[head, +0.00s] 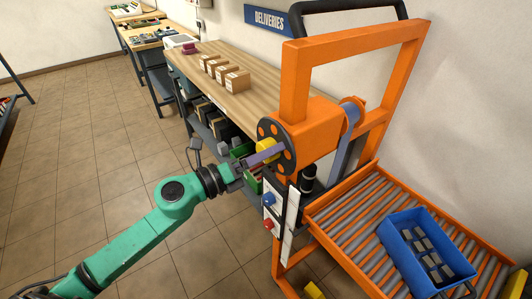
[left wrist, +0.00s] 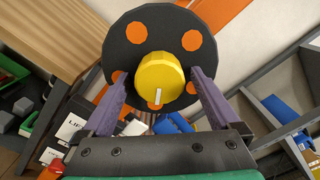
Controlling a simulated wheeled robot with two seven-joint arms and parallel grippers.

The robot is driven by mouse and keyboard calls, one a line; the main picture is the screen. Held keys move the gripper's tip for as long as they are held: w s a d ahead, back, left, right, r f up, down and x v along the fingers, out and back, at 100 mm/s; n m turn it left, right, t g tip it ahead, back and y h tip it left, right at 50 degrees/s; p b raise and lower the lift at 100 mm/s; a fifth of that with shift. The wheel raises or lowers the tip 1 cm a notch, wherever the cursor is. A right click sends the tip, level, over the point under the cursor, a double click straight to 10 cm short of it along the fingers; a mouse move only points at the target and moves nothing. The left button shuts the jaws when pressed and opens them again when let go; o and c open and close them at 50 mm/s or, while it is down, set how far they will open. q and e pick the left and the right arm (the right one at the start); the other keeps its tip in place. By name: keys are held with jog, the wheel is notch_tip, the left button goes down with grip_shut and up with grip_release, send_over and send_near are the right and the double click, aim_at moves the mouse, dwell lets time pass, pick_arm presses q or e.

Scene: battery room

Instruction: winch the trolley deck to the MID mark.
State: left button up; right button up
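The orange trolley (head: 296,85) stands at the right with its roller deck (head: 340,222) low at its front. A black winch disc (head: 289,150) with orange dots is on its side, with a yellow knob (head: 266,146). My left gripper (head: 262,157) reaches the knob from the left. In the left wrist view, the purple fingers (left wrist: 155,76) are open on either side of the yellow knob (left wrist: 160,80), with visible gaps. The knob carries a white line. A white strip (head: 291,215) runs down the trolley post; no MID mark is legible. My right gripper is not seen.
Blue (head: 268,199) and red (head: 268,224) knobs stick out beside the white strip. The tiled floor at left is clear.

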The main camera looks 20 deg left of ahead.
pick_arm(q)
jog(key=b+v, duration=0.4)
jog(key=v, duration=1)
jog(key=shift+s, duration=0.3)
jog(key=shift+a, duration=0.15)
dwell(0.6)
